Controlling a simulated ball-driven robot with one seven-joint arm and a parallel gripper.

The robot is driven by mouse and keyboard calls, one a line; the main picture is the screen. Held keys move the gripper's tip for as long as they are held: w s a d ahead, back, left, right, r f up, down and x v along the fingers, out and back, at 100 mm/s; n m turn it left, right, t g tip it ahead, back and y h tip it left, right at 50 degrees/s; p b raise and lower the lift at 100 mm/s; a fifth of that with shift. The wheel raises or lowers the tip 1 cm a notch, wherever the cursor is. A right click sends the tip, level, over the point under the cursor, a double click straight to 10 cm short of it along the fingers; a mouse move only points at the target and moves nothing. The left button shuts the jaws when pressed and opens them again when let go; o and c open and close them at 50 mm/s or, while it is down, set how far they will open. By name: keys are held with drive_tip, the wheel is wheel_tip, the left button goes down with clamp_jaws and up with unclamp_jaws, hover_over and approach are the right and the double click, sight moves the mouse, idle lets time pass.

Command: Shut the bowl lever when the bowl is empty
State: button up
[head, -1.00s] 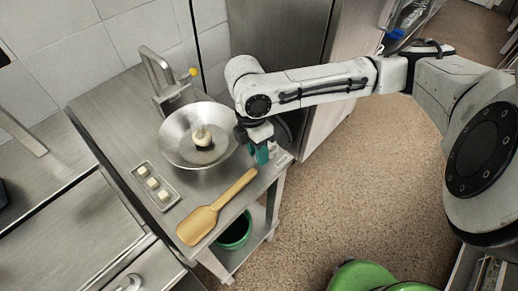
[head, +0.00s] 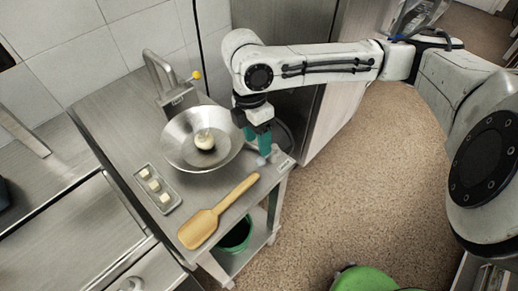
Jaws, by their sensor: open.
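The metal bowl (head: 178,146) stands on the steel table, wide and shallow. A pale round lump (head: 205,139) lies in its middle, so the bowl is not empty. A lever with a yellow knob (head: 196,75) sticks out from the metal stand (head: 165,80) behind the bowl. My gripper (head: 263,156) has teal fingers and points down just right of the bowl, over the table's right edge area. It is open, and I see nothing held in it. It is well apart from the yellow knob.
A wooden paddle (head: 205,222) lies at the table's front. A small tray (head: 167,205) with pale cubes sits left of it. A green bucket (head: 236,238) stands on the lower shelf.

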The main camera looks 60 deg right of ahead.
drive_tip(key=r, duration=0.3)
drive_tip(key=w+r, duration=0.1)
drive_tip(key=shift+d+r, duration=0.2)
drive_tip(key=shift+r, duration=0.2)
drive_tip(key=shift+s, duration=0.1)
